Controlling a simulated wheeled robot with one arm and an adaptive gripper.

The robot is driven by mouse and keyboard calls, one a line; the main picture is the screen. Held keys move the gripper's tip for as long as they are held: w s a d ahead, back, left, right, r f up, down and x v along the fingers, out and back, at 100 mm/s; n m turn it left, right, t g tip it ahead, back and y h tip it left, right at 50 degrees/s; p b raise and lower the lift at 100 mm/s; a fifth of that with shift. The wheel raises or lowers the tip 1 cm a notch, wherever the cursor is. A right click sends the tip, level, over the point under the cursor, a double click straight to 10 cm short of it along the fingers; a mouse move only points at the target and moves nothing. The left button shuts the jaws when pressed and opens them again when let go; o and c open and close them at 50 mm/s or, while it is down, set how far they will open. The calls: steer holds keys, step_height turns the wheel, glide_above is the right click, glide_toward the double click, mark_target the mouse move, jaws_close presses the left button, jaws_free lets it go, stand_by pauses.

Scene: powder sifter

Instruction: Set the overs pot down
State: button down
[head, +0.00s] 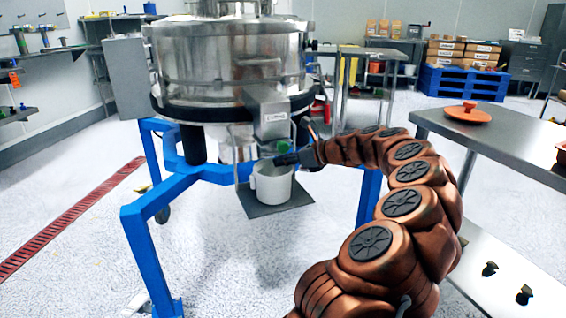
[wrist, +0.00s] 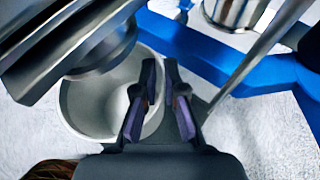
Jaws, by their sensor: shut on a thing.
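The overs pot (head: 273,186) is a pale, open-topped round pot. It stands upright beneath the sifter's metal outlet (head: 267,112), at the dark hanging shelf (head: 298,203). From the head view I cannot tell whether its base touches the shelf. My gripper (head: 280,160) reaches in from the right and is shut on the pot's rim. In the wrist view the pot (wrist: 78,125) opens toward the camera, with its right wall between the fingers of my gripper (wrist: 161,72). The outlet (wrist: 105,55) covers part of the pot's mouth.
The sifter's blue frame (head: 150,208) stands around the shelf, with legs close by. A steel table (head: 520,135) at the right holds an orange lid (head: 467,113). The floor in front of the sifter is clear.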

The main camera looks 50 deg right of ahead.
steer(key=c, duration=1.2)
jaws_free()
steer(key=shift+f, duration=0.1)
steer(key=shift+c, duration=0.2)
steer(key=shift+s+d+r, duration=0.1)
steer(key=shift+s+r, duration=0.15)
steer(key=shift+r, duration=0.05)
steer(key=p+v, duration=0.4)
steer(key=v, duration=0.7)
steer(key=shift+s, duration=0.25)
